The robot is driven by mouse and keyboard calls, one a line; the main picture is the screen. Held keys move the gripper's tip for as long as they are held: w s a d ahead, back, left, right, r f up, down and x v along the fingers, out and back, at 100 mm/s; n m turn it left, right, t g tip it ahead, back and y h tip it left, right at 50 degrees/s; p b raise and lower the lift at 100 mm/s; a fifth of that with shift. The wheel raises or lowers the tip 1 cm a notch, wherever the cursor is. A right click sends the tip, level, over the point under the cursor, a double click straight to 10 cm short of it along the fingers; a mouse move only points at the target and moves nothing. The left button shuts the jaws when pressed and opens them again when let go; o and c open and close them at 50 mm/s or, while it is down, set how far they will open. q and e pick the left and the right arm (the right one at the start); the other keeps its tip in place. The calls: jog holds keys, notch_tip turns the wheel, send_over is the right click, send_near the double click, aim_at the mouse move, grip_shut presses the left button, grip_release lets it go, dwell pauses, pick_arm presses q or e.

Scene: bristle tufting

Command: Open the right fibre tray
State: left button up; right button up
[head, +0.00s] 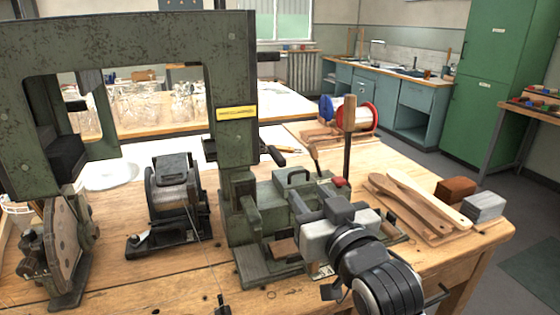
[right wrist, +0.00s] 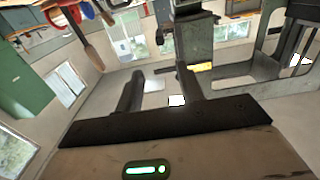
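My right gripper (head: 318,205) is just above the front right of this housing. In the right wrist view its two dark fingers (right wrist: 160,88) stand apart with nothing between them. I cannot tell whether it touches the housing. My left gripper is not in view.
Wooden paddles (head: 418,205) and brown and grey blocks (head: 456,189) lie on the right of the wooden bench (head: 215,275). A wooden-handled post (head: 349,115) stands behind my gripper. A black motor-like unit (head: 172,190) and a round disc (head: 68,250) stand left.

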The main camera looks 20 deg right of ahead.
aim_at(283, 163)
jog(key=w, duration=1.5)
jog(key=shift+w+a+f+p, duration=0.1)
jog(key=shift+a+p, duration=0.2)
jog(key=shift+p, duration=0.05)
grip_shut()
